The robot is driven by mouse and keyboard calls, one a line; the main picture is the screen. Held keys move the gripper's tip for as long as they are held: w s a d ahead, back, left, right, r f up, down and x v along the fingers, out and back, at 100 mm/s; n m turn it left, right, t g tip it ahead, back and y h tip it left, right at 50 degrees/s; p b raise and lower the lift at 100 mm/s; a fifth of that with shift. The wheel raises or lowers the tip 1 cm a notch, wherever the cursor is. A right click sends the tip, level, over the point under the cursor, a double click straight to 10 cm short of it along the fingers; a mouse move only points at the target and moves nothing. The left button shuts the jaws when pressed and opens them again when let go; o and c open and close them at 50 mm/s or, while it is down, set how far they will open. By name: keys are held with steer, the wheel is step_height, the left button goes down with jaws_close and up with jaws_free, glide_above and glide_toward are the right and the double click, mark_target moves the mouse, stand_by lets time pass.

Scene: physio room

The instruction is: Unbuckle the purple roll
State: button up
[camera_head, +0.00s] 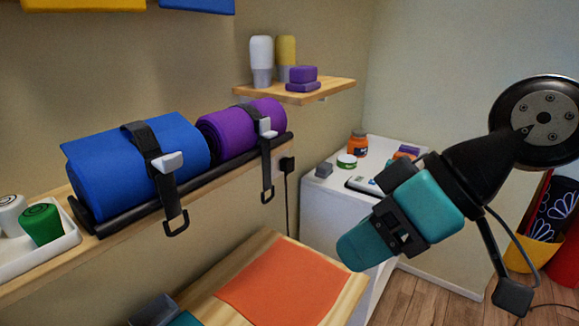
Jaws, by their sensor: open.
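The purple roll (228,131) lies in a black cradle on the wall shelf, to the right of a blue roll (128,165). A black strap (266,160) goes over the purple roll near its right end. A pale grey buckle (267,127) sits on the strap at the roll's front. The strap's tail hangs below the shelf edge and ends in a black loop (267,194). My gripper (366,246), teal and black, is open, to the right of and lower in the picture than the purple roll, apart from it. No object shows between its jaws.
The blue roll has its own strap and grey buckle (167,162). A small upper shelf (330,90) holds bottles and purple blocks. A white cabinet (318,207) with jars stands behind my gripper. An orange mat (284,280) lies on a wooden top below.

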steer(key=w+a+f+n+t+y+b, duration=0.1)
steer(key=w+a+f+t+y+b, duration=0.15)
steer(key=w+f+b, duration=0.35)
steer(key=t+y+b, duration=0.7)
steer(key=t+b, duration=0.2)
steer(key=b, duration=0.8)
glide_toward(274, 136)
steer(key=p+x, duration=0.9)
steer(key=p, duration=0.8)
steer(key=shift+s+r, duration=0.1)
steer(key=shift+w+a, duration=0.3)
steer(key=shift+a, duration=0.05)
steer(key=c, duration=0.9)
